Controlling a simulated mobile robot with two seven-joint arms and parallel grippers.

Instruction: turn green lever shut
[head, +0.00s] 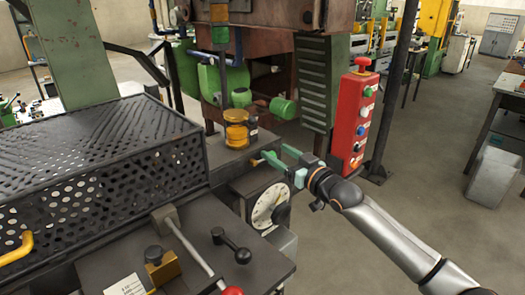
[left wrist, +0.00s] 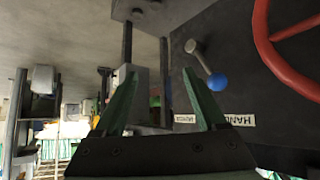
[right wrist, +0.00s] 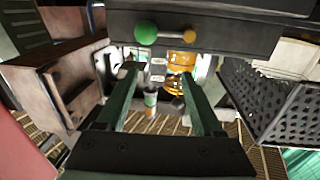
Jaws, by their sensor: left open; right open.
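The green lever (right wrist: 145,32) shows in the right wrist view as a green ball knob joined by a short bar to a brass end (right wrist: 190,33). It lies across the face of a dark block, above the fingertips in that picture. In the head view a small brass end (head: 256,162) shows beside my right gripper (head: 275,158), and the green ball cannot be made out. My right gripper is open, its fingers (right wrist: 157,80) apart with nothing between them and not visibly touching the lever. My left gripper (left wrist: 168,88) is open and empty; it is not in the head view.
In the head view a perforated black guard (head: 95,160) is at left, a dial (head: 268,206) below the right gripper and a red button box (head: 353,120) beyond it. A black-knob lever (head: 233,246) stands in front. The left wrist view shows a blue-knob lever (left wrist: 217,82) and red handwheel (left wrist: 285,62).

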